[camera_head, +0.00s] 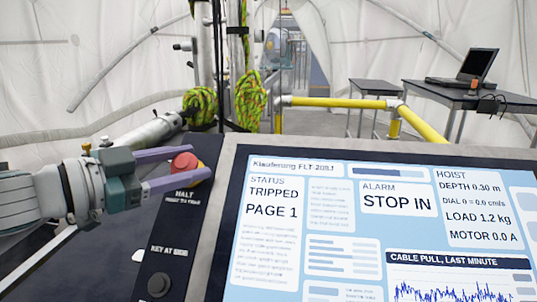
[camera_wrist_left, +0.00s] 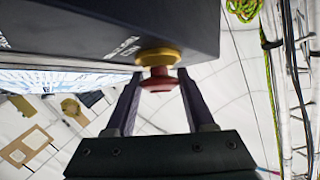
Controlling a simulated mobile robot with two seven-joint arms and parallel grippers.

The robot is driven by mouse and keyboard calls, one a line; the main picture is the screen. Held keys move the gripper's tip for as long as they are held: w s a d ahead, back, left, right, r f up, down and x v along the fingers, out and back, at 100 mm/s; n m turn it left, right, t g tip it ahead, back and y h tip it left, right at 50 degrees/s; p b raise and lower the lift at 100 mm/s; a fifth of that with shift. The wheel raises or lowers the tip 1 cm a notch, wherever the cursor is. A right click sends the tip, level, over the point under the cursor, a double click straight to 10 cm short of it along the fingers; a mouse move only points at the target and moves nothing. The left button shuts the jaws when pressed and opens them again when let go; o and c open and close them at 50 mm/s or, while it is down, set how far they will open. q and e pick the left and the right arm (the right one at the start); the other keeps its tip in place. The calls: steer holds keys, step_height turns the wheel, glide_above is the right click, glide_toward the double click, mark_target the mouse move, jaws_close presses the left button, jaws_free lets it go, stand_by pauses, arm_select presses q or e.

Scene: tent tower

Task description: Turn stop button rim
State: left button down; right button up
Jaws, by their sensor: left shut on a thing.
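The red stop button (camera_head: 183,161) sits at the upper left of the dark control panel, above the label "HALT". In the left wrist view the red button (camera_wrist_left: 158,79) stands out from a yellow collar (camera_wrist_left: 160,57). My left gripper (camera_head: 203,157) reaches in from the left, with its purple fingers on either side of the button. It is shut on the button's red rim. The finger contact is partly hidden in the head view. My right gripper is not in view.
The console screen (camera_head: 330,215) fills the lower right and reads "TRIPPED" and "STOP IN". A black key knob (camera_head: 158,284) is low on the panel. Yellow rails (camera_head: 345,103), green rope coils (camera_head: 250,97) and a laptop (camera_head: 470,68) on a table are behind.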

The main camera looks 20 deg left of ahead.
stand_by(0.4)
arm_select(q)
steer(key=shift+c, duration=1.3)
jaws_free()
steer(key=v, duration=1)
steer(key=shift+w+r, duration=0.1)
